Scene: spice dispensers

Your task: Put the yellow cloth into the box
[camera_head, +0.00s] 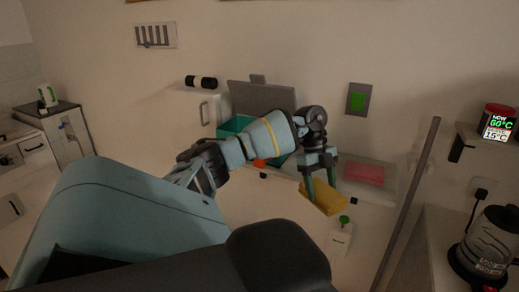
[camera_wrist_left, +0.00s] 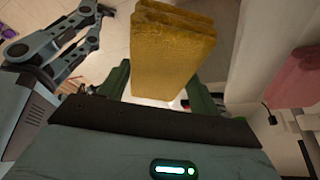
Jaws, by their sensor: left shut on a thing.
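The yellow cloth (camera_head: 323,198) is a thick folded pad. My left gripper (camera_head: 319,182) is shut on it, with one green finger on each side, and holds it tilted. The cloth (camera_wrist_left: 172,45) also fills the upper middle of the left wrist view, between the fingers. The teal box (camera_head: 235,126) stands by the wall with its grey lid (camera_head: 262,96) up. My left forearm hides much of the box, so its inside barely shows. The gripper and cloth are to the right of the box and nearer to me. I do not make out my right gripper.
A pink pad (camera_head: 364,173) lies on a pale tray right of the gripper. A small white bottle with a green top (camera_head: 341,236) stands just below the cloth. A glass kettle (camera_head: 487,243) is at far right. A slanted grey pole (camera_head: 405,205) stands between.

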